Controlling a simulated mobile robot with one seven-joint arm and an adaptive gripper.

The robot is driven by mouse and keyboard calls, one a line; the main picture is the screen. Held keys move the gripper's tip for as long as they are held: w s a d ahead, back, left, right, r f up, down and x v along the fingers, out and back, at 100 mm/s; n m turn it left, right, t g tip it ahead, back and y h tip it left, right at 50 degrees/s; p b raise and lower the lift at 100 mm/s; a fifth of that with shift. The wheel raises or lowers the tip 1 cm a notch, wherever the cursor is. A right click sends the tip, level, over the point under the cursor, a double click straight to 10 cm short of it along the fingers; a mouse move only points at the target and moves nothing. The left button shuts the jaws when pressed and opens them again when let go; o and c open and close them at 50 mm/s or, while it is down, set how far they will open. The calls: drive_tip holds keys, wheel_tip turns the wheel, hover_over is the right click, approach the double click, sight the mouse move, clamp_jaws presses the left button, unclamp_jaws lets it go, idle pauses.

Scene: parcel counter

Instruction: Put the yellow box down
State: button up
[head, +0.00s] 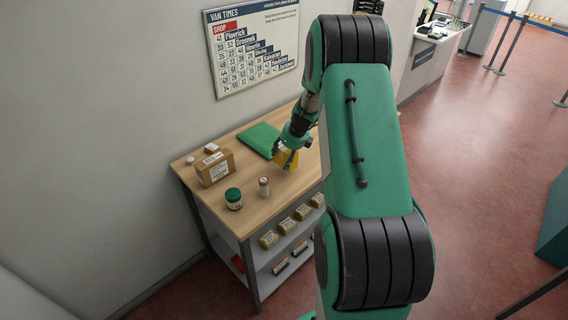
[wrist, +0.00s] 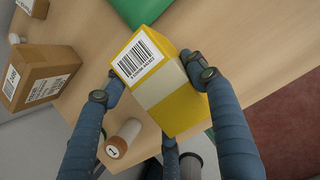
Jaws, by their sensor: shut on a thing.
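The yellow box (wrist: 183,108) has a white barcode label and a pale band, and it fills the middle of the wrist view. My gripper (wrist: 150,84) is shut on it, with a blue finger on each side. In the head view the yellow box (head: 290,160) shows partly behind my gripper (head: 287,157), at the counter's right part. The wooden counter top (head: 240,178) lies beneath it. I cannot tell whether the box touches the wood or hangs just above it.
A green mat or folder (head: 259,140) lies behind the box. Several small packages sit on the shelf below. Bare wood lies between the bottle and carton.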

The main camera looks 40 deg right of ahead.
sight(284, 162)
drive_tip(key=shift+f, duration=0.1)
drive_tip(key=shift+f+b, duration=0.6)
drive_tip(key=shift+f, duration=1)
drive_tip(key=o, duration=1.4)
drive_tip(key=shift+f, duration=0.15)
drive_tip(key=shift+c, duration=0.2)
drive_tip(key=p+v, duration=0.2)
drive_tip(key=v, duration=1)
drive_tip(key=shift+s, duration=0.1)
